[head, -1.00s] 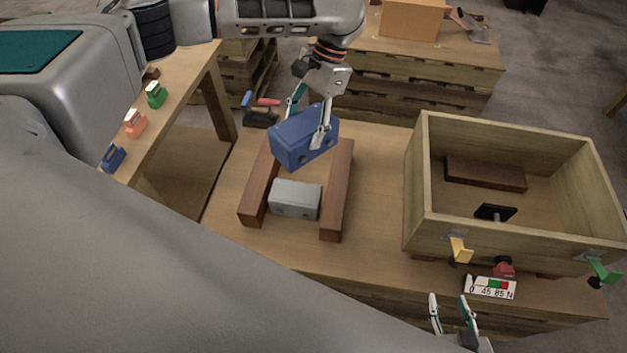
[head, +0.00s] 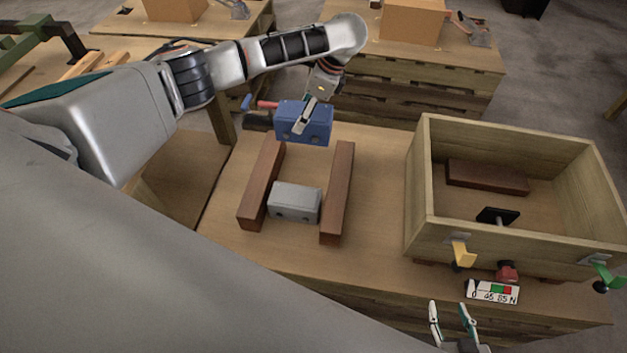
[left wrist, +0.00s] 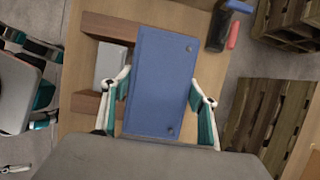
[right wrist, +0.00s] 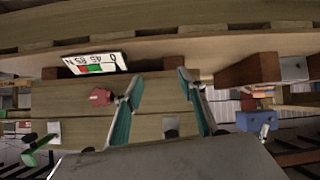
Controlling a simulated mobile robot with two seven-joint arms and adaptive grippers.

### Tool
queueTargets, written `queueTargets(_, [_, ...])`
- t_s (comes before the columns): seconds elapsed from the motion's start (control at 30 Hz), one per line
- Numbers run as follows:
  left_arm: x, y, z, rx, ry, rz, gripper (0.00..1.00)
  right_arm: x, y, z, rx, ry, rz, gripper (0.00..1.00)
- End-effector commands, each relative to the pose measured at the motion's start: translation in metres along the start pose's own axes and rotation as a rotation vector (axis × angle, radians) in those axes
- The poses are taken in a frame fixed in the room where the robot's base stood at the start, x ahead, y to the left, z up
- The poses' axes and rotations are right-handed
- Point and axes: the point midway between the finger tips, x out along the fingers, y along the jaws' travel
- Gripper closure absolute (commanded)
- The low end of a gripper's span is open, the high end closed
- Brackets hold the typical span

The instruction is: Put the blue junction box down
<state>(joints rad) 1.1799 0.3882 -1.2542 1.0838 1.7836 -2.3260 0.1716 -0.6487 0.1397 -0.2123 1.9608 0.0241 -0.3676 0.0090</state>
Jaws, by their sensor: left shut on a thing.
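The blue junction box (head: 306,124) is held by my left gripper (head: 304,118) past the far ends of two brown wooden bars. In the left wrist view the blue box (left wrist: 160,85) fills the space between the fingers of the left gripper (left wrist: 160,108), which touch its sides. It seems to be above the table; the exact gap is hard to tell. My right gripper (head: 452,318) is open and empty at the table's front edge. The right wrist view shows its fingers (right wrist: 165,95) apart, with the blue box (right wrist: 256,121) off to the right.
A grey box (head: 295,203) lies between the left bar (head: 262,185) and right bar (head: 338,190). A wooden crate (head: 415,190) stands at the right. Red- and blue-handled tools (head: 262,104) lie close left of the blue box. The table (head: 380,200) is bare between right bar and crate.

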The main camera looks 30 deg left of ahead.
Motion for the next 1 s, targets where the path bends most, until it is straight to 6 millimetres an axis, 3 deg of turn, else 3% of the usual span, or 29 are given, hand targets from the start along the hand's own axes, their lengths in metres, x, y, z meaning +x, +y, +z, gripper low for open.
queueTargets(0.17, [0.015, -0.002, -0.006, 0.015, 0.001, -0.008, 0.97, 0.004, -0.002, 0.008, 0.001, -0.002, -0.001, 0.60])
queueTargets(0.6, [0.102, -0.001, -0.041, 0.016, -0.001, -0.003, 0.97, 0.023, -0.008, 0.058, -0.015, -0.044, -0.003, 0.60])
queueTargets(0.8, [0.127, -0.002, -0.051, 0.014, -0.001, -0.006, 0.97, 0.030, 0.002, 0.053, -0.032, -0.025, 0.015, 0.60])
queueTargets(1.0, [0.132, -0.003, -0.054, 0.013, 0.001, -0.011, 0.97, 0.034, 0.007, 0.044, -0.040, -0.008, 0.024, 0.60])
